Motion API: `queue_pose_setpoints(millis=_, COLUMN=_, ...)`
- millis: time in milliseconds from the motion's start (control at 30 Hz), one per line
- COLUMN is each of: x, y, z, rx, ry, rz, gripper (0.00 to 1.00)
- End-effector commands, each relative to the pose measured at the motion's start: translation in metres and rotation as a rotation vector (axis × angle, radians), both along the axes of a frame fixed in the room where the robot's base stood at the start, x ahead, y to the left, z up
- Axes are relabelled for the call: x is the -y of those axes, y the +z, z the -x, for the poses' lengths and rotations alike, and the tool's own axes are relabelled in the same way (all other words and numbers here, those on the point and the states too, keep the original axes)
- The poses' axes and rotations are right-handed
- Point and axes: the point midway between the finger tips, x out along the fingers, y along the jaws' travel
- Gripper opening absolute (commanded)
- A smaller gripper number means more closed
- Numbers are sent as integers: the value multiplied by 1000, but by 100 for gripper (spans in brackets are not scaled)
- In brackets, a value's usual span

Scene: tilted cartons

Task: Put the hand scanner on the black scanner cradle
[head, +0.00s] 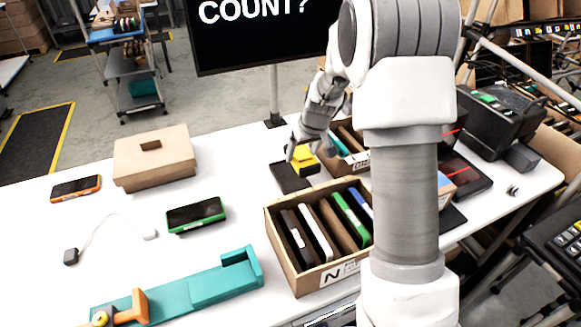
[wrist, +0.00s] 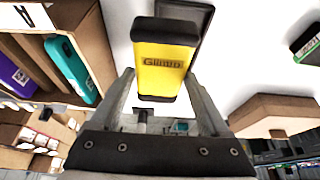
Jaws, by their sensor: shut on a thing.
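The hand scanner (head: 304,160) is yellow with black ends. In the wrist view the scanner (wrist: 163,72) sits between the two fingers of my gripper (wrist: 166,105), which is shut on it. In the head view my gripper (head: 300,146) reaches down to the scanner from behind. The black scanner cradle (head: 287,179) is a flat dark piece on the white table, just in front and left of the scanner. In the wrist view a dark cradle edge (wrist: 208,40) shows behind the scanner. I cannot tell whether scanner and cradle touch.
A carton of upright devices (head: 285,263) stands in front, and another carton (head: 352,165) stands close right of the scanner. A green-edged device (head: 196,215), a closed brown box (head: 154,157) and a teal fixture (head: 190,292) lie to the left.

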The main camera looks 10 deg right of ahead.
Motion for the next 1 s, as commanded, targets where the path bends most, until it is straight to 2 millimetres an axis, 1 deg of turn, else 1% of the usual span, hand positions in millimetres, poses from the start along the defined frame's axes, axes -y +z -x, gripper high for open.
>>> queue_pose_setpoints(millis=33, x=-11, y=-6, z=-4, rx=-1, ry=5, rz=1, gripper=35)
queue_pose_setpoints(millis=100, x=-20, y=-12, z=-8, rx=0, ry=3, rz=1, gripper=35)
queue_pose_setpoints(millis=267, x=-30, y=-19, z=-13, rx=2, ry=1, rz=1, gripper=35)
queue_pose_setpoints(millis=367, x=-31, y=-26, z=-13, rx=0, ry=-1, rz=0, gripper=35)
queue_pose_setpoints(millis=500, x=-30, y=-47, z=-12, rx=-2, ry=-2, rz=0, gripper=35)
queue_pose_setpoints(millis=600, x=-30, y=-59, z=-13, rx=0, ry=-2, rz=-1, gripper=35)
queue_pose_setpoints(millis=867, x=-30, y=-60, z=-13, rx=3, ry=-1, rz=0, gripper=35)
queue_pose_setpoints(millis=967, x=-30, y=-63, z=-13, rx=3, ry=-1, rz=0, gripper=35)
queue_pose_setpoints(millis=1000, x=-30, y=-63, z=-13, rx=1, ry=-1, rz=-1, gripper=83)
